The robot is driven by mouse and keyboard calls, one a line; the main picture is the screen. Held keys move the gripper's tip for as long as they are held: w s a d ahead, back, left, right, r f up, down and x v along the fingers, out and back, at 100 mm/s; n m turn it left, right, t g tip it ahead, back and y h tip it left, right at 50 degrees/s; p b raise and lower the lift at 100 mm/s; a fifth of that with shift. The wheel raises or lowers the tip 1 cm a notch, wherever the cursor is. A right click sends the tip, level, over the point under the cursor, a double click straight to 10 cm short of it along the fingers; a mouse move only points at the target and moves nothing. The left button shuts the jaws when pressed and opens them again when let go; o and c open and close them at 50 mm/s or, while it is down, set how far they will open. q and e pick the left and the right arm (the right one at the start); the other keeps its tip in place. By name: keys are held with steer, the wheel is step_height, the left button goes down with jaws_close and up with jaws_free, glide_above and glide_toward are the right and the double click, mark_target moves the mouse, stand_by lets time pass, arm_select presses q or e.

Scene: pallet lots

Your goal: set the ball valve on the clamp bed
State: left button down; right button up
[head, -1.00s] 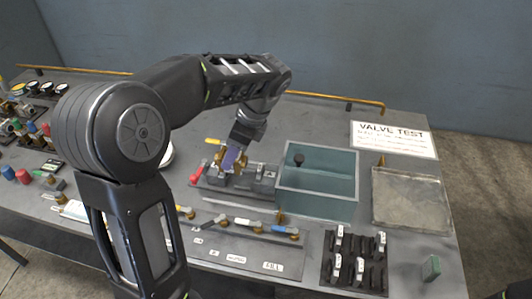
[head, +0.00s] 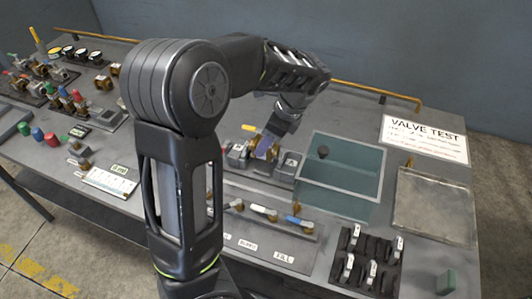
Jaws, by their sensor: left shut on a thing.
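A brass ball valve (head: 257,151) with a yellow handle (head: 249,128) is at the clamp bed, left of the green-blue tank. My left gripper (head: 266,146) reaches down from above and is shut on the valve. The clamp bed shows as grey blocks (head: 237,156) on a dark base, with the valve between the left block and the right block (head: 289,164). The gripper hides part of the valve, so I cannot tell whether it rests on the bed. My right gripper is not in view.
An open tank (head: 338,202) with a dark knob stands right of the bed. A clear tray (head: 434,208) lies farther right. A strip of lever valves (head: 258,213) and a rack of white-tagged parts (head: 364,266) are in front. A VALVE TEST sign (head: 425,138) lies behind.

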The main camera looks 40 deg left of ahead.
mark_target(266, 154)
arm_select(q)
steer(key=shift+w+f, duration=0.1)
steer(key=shift+f, duration=0.5)
steer(key=shift+f, duration=1.85)
steer(key=shift+f, duration=0.2)
steer(key=c, duration=0.7)
jaws_free()
steer(key=v, duration=1.2)
steer(key=shift+r, duration=0.25)
